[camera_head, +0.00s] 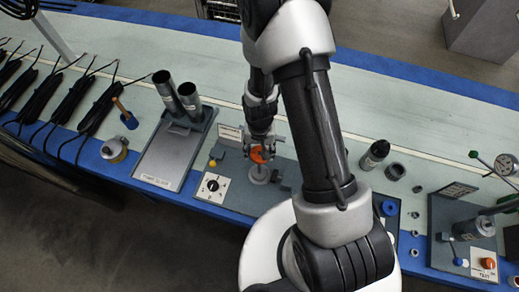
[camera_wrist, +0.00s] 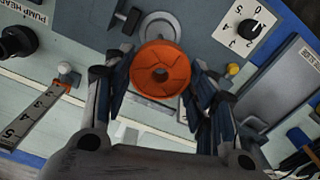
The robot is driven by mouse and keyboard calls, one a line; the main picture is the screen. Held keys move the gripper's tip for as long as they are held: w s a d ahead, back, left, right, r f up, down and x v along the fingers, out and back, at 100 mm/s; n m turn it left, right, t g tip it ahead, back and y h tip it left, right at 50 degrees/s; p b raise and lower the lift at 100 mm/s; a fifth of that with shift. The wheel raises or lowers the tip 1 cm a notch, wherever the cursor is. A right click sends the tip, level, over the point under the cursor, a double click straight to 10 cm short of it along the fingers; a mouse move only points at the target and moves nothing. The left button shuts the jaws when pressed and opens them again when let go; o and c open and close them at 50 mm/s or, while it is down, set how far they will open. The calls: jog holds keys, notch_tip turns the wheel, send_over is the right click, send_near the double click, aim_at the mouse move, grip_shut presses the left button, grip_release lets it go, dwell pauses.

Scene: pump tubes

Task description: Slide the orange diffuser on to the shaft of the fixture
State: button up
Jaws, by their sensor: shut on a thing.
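The orange diffuser (camera_head: 258,155) is a round ring with a central hole; it also shows in the wrist view (camera_wrist: 160,53). My gripper (camera_head: 262,147) is shut on it, with a finger at each side in the wrist view (camera_wrist: 160,76). The fixture (camera_head: 228,170) is a grey plate with a pale round base (camera_head: 260,174) just below the diffuser in the head view. In the wrist view this pale base (camera_wrist: 160,20) shows partly behind the diffuser's far edge. The shaft is not clearly visible, and I cannot tell whether the diffuser touches it.
A dial panel (camera_head: 212,187) lies at the fixture's left corner. A tray (camera_head: 168,158) with two upright dark tubes (camera_head: 178,96) stands further left.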

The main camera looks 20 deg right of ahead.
jog(key=shift+f+b, duration=0.5)
jog(key=shift+f, duration=0.2)
jog(key=o, duration=1.1)
notch_tip(320, 180, up, 12)
dwell(0.8)
jog(key=s+r+n+t, duration=0.1)
jog(key=s+r, duration=0.1)
jog(key=r, duration=0.6)
jog(key=s+r+n+t, duration=0.1)
jog(key=s+r, duration=0.1)
jog(key=r, duration=0.5)
jog(key=s+r+t, duration=0.1)
jog(key=s+r, duration=0.2)
jog(key=s+r+n, duration=0.1)
jog(key=s+r, duration=0.3)
jog(key=s+r+n+t, duration=0.1)
jog(key=s+r, duration=0.2)
jog(key=s, duration=0.1)
jog(key=shift+s+r+t, duration=0.1)
jog(key=shift+r+t, duration=0.05)
jog(key=shift+t, duration=0.15)
